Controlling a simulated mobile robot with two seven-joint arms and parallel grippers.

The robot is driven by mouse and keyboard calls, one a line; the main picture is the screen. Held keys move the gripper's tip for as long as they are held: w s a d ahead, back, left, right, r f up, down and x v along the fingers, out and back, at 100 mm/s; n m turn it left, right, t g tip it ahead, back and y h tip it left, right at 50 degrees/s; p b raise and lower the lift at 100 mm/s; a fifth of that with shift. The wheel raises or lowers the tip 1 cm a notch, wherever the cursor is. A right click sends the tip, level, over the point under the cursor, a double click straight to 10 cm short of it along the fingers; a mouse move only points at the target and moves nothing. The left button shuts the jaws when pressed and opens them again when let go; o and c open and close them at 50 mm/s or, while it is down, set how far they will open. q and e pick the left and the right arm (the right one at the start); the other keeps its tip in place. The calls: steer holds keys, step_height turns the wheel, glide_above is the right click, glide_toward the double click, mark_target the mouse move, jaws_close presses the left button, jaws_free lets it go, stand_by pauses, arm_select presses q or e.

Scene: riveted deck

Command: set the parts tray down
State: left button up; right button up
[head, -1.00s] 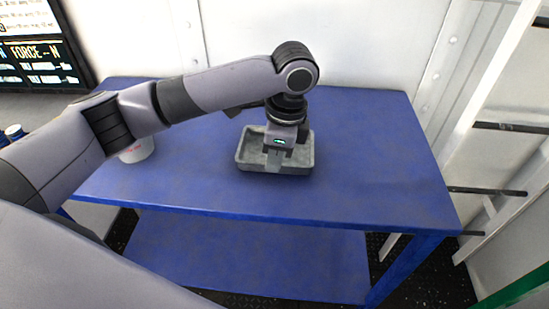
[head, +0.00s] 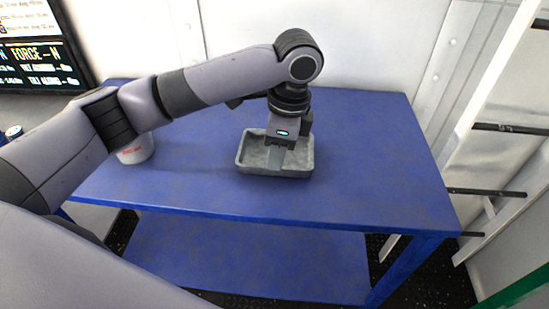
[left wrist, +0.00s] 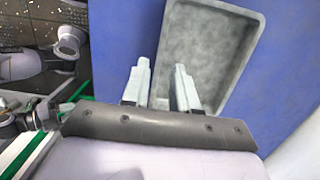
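The parts tray (head: 246,171) is a grey, shallow rectangular tray. It appears to sit flat on the blue table (head: 370,180), near the middle of the top. My left gripper (head: 275,157) is over the tray, pointing down and slightly tilted. In the left wrist view the two fingers (left wrist: 162,85) are apart with a clear gap, and the tray (left wrist: 245,60) lies beyond them. One finger is beside the tray's long wall, the other over its inside. The tray's floor looks empty.
A white container with red lettering (head: 137,150) stands on the table's left part, behind my left arm. The right side of the tabletop is clear. A white wall is behind the table, white framing with dark bars (head: 490,192) at right, a display screen (head: 40,65) at upper left.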

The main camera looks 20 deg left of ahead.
arm_select(q)
step_height(320, 180, up, 10)
steer(key=d+p, duration=0.1)
steer(key=p, duration=0.1)
steer(key=shift+w+d+f, duration=0.15)
steer(key=shift+d+f, duration=0.05)
steer(key=shift+f, duration=0.1)
